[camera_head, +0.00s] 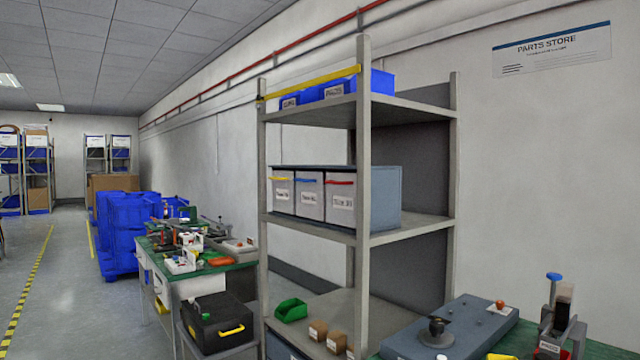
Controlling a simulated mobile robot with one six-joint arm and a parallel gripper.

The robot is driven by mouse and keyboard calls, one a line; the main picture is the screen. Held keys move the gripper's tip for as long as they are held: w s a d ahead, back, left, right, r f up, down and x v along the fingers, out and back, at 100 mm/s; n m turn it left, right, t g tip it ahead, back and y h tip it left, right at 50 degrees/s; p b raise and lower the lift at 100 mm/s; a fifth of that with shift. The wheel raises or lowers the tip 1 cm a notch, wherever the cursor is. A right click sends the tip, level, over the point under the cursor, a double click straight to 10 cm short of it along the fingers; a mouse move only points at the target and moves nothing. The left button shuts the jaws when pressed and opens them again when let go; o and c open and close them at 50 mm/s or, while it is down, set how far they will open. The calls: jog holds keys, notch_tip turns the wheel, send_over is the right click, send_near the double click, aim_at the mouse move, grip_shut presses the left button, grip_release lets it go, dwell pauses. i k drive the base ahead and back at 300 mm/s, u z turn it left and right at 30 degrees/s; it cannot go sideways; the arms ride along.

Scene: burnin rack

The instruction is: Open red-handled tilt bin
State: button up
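The red-handled tilt bin (341,202) is the right one of three pale grey bins in a grey cabinet on the middle shelf of the rack. A red handle (341,183) runs along its top edge and a white label is on its front. Its front looks upright and flush with its neighbours, so it appears shut. Beside it are the blue-handled bin (310,196) and the yellow-handled bin (283,193). A rack post stands just right of the red-handled bin. My gripper is not in view.
The grey rack's front post (363,120) stands close by the bins. Blue bins (322,90) sit on the top shelf behind a yellow bar. A green bench (215,262) with tools stands at left. A black case (218,318) is in front. Open floor lies far left.

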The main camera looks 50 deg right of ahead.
aim_at(351, 199)
jog(key=z, duration=0.05)
jog(key=i, duration=1)
jog(key=u, duration=0.15)
jog(key=k, duration=0.95)
jog(key=z, duration=0.15)
jog(key=i, duration=0.6)
